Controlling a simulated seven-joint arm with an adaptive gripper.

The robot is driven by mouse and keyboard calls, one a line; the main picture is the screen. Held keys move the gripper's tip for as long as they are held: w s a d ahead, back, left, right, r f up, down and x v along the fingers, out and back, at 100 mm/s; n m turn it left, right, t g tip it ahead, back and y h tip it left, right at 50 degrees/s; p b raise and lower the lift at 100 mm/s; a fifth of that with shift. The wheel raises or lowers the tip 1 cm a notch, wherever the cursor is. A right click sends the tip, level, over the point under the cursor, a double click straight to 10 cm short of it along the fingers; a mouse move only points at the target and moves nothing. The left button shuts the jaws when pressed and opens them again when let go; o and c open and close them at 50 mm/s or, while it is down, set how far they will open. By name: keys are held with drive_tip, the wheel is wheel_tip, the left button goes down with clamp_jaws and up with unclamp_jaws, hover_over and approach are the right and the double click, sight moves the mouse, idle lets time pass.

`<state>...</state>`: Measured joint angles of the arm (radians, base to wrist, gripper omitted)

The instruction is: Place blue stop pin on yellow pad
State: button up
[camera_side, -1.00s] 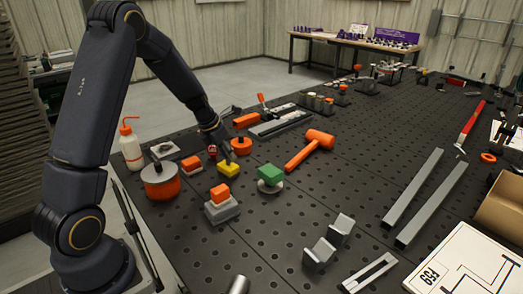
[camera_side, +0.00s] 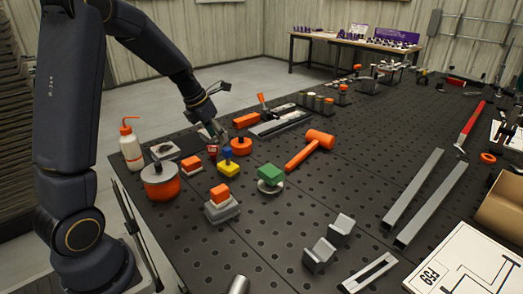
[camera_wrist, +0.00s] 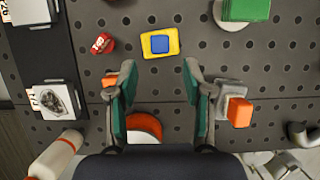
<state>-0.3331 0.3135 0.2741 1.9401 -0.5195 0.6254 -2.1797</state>
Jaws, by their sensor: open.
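The blue stop pin (camera_side: 228,154) stands upright on the yellow pad (camera_side: 229,169) in the side view. From above in the wrist view, the pin (camera_wrist: 160,44) is a blue square inside the border of the yellow pad (camera_wrist: 174,43). My gripper (camera_side: 213,132) is raised up and back from the pin. In the wrist view my gripper (camera_wrist: 160,76) has its green-lined fingers spread wide with nothing between them. The pin lies beyond the fingertips, apart from them.
A green block (camera_side: 270,173) on a round base stands right of the pad. An orange block (camera_side: 220,191) on a grey base is in front. An orange-and-black round object (camera_side: 241,146) stands behind, and a small red item (camera_wrist: 102,44) beside the pad. An orange mallet (camera_side: 310,148) lies farther right.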

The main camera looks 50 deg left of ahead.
drive_tip(key=s+d+r+m+h, duration=0.1)
drive_tip(key=s+d+r+m, duration=0.4)
drive_tip(key=d+m, duration=0.3)
drive_tip(key=s+d+r+m, duration=0.4)
drive_tip(key=d+r+m, duration=0.15)
drive_tip(key=m, duration=0.45)
drive_tip(key=s+d+m+t+y, duration=0.1)
drive_tip(key=s+d+m, duration=0.5)
drive_tip(key=m, duration=1.2)
drive_tip(key=shift+s+d+f, duration=0.15)
drive_tip(key=shift+s+d, duration=0.05)
drive_tip(key=shift+s, duration=2.2)
